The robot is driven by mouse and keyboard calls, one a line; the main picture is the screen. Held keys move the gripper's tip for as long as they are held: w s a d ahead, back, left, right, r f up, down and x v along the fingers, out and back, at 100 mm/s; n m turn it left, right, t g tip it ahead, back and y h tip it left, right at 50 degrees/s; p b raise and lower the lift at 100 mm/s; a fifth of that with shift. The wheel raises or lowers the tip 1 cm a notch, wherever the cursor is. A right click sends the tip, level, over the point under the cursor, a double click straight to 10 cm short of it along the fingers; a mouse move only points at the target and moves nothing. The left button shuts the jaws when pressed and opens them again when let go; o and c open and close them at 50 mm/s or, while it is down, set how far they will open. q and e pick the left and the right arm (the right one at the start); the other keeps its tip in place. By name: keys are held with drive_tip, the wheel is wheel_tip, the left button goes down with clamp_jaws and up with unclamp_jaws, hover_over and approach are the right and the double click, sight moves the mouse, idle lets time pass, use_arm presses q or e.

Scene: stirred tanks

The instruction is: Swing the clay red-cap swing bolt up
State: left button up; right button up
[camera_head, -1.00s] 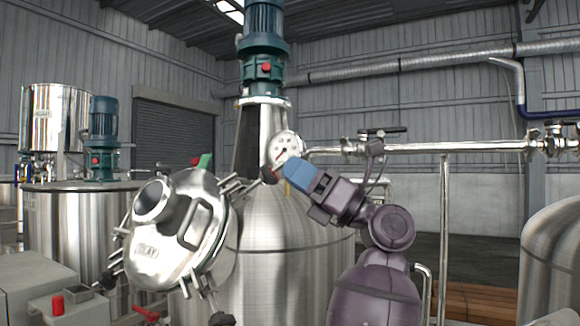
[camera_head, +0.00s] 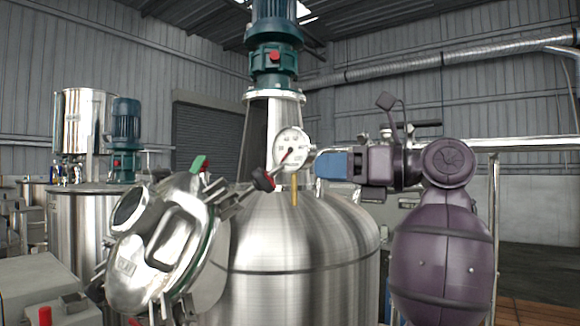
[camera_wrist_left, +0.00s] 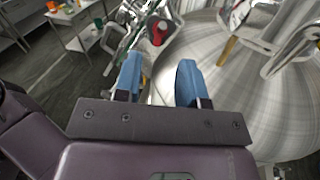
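A swing bolt with a red-and-black cap (camera_head: 262,180) sticks out up and to the right from the rim of the round steel hatch (camera_head: 150,250) on the tank. Its cap lies in front of the tank's dome, below the pressure gauge. In the left wrist view a red cap (camera_wrist_left: 158,32) shows beyond the fingertips, roughly between them. My left gripper (camera_head: 322,165), with blue fingers, is to the right of the cap, apart from it. The left wrist view shows its two fingers (camera_wrist_left: 160,75) apart with nothing between them. My right gripper is not in view.
The pressure gauge (camera_head: 290,147) is close to the left fingertips. A yellow rod (camera_head: 295,190) stands below it. A green piece (camera_head: 198,164) sits on top of the hatch. A steel pipe (camera_head: 530,144) runs behind my arm. A grey box with a red button (camera_head: 45,316) is at lower left.

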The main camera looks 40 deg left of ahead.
sight(259, 184)
use_arm(q)
drive_tip(key=p+x, duration=0.1)
drive_tip(key=x, duration=0.7)
drive_tip(key=shift+w, duration=0.15)
drive_tip(key=shift+f, duration=0.1)
clamp_jaws()
